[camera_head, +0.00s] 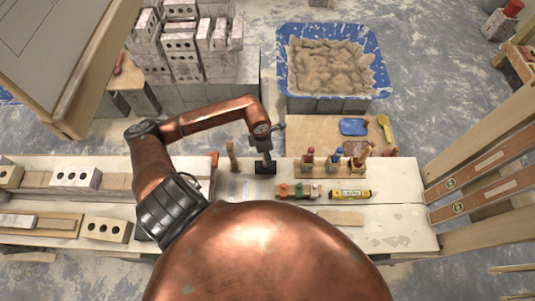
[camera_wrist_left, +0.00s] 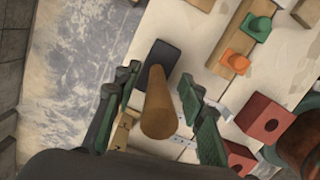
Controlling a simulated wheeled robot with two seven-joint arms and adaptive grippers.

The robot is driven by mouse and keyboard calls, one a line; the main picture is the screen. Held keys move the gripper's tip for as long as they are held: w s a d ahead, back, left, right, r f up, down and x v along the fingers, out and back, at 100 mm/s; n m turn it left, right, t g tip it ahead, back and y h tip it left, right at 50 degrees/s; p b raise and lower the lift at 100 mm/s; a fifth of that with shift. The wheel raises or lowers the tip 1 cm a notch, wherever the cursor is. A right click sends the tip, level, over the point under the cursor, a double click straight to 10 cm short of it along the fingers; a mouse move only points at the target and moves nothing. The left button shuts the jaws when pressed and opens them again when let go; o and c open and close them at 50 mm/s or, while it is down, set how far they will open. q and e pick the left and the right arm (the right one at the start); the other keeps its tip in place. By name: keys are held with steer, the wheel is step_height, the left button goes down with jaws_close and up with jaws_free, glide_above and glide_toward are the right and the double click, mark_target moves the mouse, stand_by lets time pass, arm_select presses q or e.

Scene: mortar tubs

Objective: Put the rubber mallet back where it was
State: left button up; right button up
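The rubber mallet stands upright on the bench, its black head (camera_head: 264,168) down and its wooden handle pointing up. In the left wrist view the round handle (camera_wrist_left: 158,110) rises toward the camera, with the black head (camera_wrist_left: 160,58) behind it. My left gripper (camera_head: 264,143) is above the head. In the left wrist view its two fingers (camera_wrist_left: 157,108) are spread on either side of the handle, with gaps showing on both sides. My right gripper is not in view.
Another upright wooden handle (camera_head: 232,155) stands just left of the mallet. To the right are a wooden strip with coloured pieces (camera_head: 298,191), a yellow tube (camera_head: 350,194) and several tools in holders (camera_head: 335,160). A blue mortar tub (camera_head: 286,75) stands beyond the bench.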

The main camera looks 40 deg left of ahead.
arm_select(q)
steer(key=r, duration=0.4)
steer(key=s+r, duration=0.1)
steer(key=r, duration=0.3)
steer(key=a+r, duration=0.1)
steer(key=r, duration=0.3)
steer(key=shift+s, duration=0.15)
steer(key=shift+d+f, duration=0.1)
